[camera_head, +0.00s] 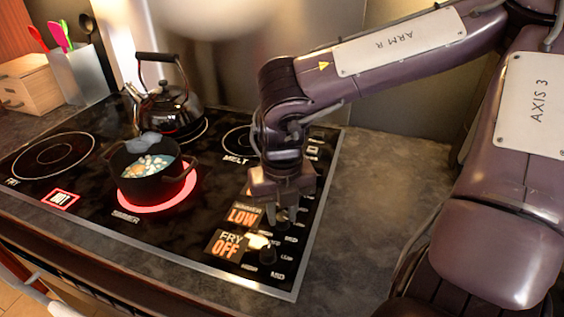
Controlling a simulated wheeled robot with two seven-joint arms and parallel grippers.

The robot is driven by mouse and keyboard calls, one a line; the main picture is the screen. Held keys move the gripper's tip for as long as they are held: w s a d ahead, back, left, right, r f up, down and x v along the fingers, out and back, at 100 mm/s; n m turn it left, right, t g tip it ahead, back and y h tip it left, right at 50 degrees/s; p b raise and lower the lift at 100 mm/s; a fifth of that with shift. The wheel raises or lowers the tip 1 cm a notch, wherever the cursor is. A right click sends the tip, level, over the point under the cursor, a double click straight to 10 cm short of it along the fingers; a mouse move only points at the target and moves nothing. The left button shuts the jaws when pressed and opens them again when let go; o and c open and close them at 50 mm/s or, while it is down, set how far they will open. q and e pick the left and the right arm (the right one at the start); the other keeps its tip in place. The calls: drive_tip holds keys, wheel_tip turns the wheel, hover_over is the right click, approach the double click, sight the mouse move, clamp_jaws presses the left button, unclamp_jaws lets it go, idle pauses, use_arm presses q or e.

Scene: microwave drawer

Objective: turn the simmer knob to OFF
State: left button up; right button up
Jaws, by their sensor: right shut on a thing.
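My right gripper (284,212) reaches down over the control strip at the right side of the cooktop. It is shut on the simmer knob, which is mostly hidden by the fingers. The orange display (243,216) beside it reads LOW. The simmer burner (158,207) glows red under a black pot (150,174) with pale pieces in liquid. The fry knob (262,243) is just in front of my gripper, and its display (229,245) reads FRY OFF.
A dark kettle (168,110) stands on a back burner. A red HOT sign (60,199) is lit at the front left. A utensil holder (78,76) and wooden box (28,88) stand at the back left. The counter (375,195) right of the cooktop is clear.

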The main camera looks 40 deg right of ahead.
drive_tip(key=n, duration=0.4)
drive_tip(key=shift+n, duration=0.3)
drive_tip(key=n, duration=0.5)
drive_tip(key=shift+w+r+b, duration=0.1)
drive_tip(key=shift+b, duration=0.2)
drive_tip(key=n, duration=1)
drive_tip(key=shift+n, duration=0.3)
drive_tip(key=o, duration=1)
